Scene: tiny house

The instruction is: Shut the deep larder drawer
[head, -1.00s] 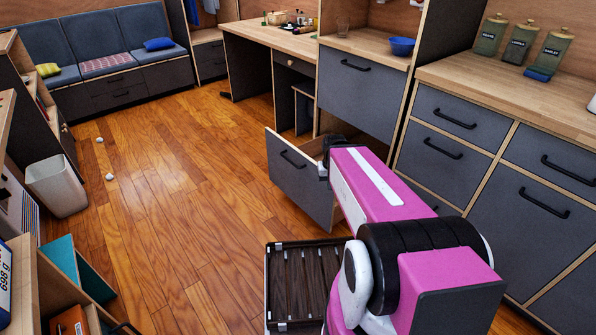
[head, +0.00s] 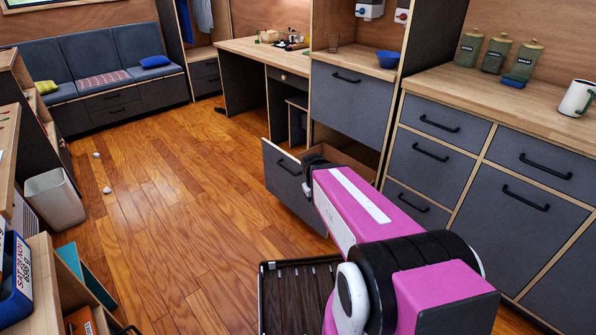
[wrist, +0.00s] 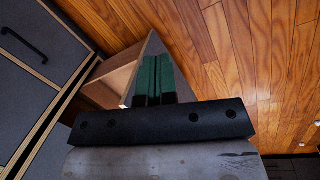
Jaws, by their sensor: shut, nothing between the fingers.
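The deep larder drawer (head: 290,188) is pulled out from the cabinet below a closed grey front. Its grey front has a black handle, and its wooden inside shows behind. My gripper (head: 312,163) is at the top edge of the drawer front, partly hidden by my pink arm. In the wrist view my gripper's green fingers (wrist: 153,80) are together and empty, in front of the grey drawer front (wrist: 158,48). The drawer's pale wooden inside (wrist: 112,78) is to their left. I cannot tell whether the fingers touch the drawer.
Closed grey drawers (head: 417,162) stand to the right under a counter with canisters (head: 495,55) and a mug (head: 577,98). A dark slatted tray (head: 300,295) is low in front. The wooden floor (head: 170,200) to the left is mostly clear, with a bin (head: 54,199).

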